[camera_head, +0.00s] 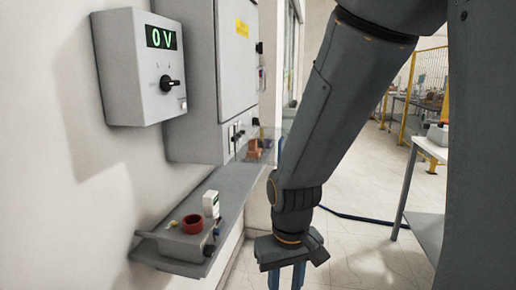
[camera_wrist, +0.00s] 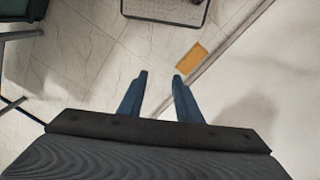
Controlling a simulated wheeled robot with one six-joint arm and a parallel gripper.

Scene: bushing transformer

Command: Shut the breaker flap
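A grey cabinet (camera_head: 200,75) hangs on the wall in the head view. The flap is not recognisable in the wrist view.
A control box (camera_head: 140,65) reading "0 V" with a black knob hangs at left. A grey shelf (camera_head: 225,180) below holds a red ring (camera_head: 192,224), a white block (camera_head: 211,204) and a grey fixture (camera_head: 172,246). A table (camera_head: 425,215) stands right. Pale floor lies between.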

